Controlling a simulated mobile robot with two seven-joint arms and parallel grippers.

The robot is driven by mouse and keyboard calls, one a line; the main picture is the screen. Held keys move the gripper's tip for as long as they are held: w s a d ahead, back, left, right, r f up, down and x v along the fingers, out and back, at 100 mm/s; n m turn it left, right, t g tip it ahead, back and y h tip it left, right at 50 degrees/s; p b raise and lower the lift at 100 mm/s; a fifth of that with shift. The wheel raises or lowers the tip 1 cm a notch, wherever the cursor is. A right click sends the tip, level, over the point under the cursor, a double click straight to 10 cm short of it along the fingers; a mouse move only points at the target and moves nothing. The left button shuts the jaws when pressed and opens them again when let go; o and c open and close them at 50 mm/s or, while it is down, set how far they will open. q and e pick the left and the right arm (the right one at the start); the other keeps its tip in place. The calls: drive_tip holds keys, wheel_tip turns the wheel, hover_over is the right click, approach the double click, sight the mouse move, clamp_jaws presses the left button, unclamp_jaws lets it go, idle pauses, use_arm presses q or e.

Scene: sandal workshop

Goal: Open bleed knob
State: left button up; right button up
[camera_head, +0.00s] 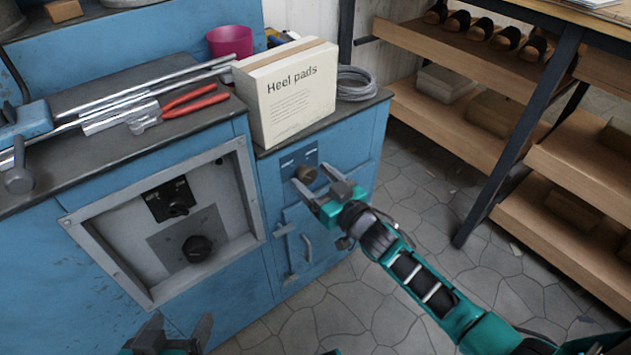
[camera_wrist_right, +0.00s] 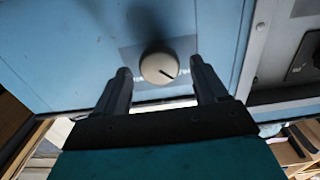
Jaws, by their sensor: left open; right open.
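A round beige knob (camera_head: 306,174) with a dark pointer line sits on a grey labelled plate on the front of the blue cabinet, below the box; I take it to be the bleed knob. It also shows in the right wrist view (camera_wrist_right: 157,68). My right gripper (camera_head: 320,187) is open in front of it. In the wrist view its two fingers (camera_wrist_right: 159,76) stand on either side of the knob, with a gap at each side; whether they reach its depth I cannot tell. My left gripper (camera_head: 176,330) is open and empty at the bottom edge, away from the knob.
A framed panel (camera_head: 140,262) with a black knob (camera_head: 197,249) and a black switch (camera_head: 176,204) is left of the beige knob. A "Heel pads" box (camera_head: 292,95) stands on the cabinet top. A handle (camera_head: 307,249) is below the knob. Shelves (camera_head: 480,118) stand at right.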

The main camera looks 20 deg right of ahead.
drive_tip(key=shift+c, duration=0.2)
drive_tip(key=c, duration=1)
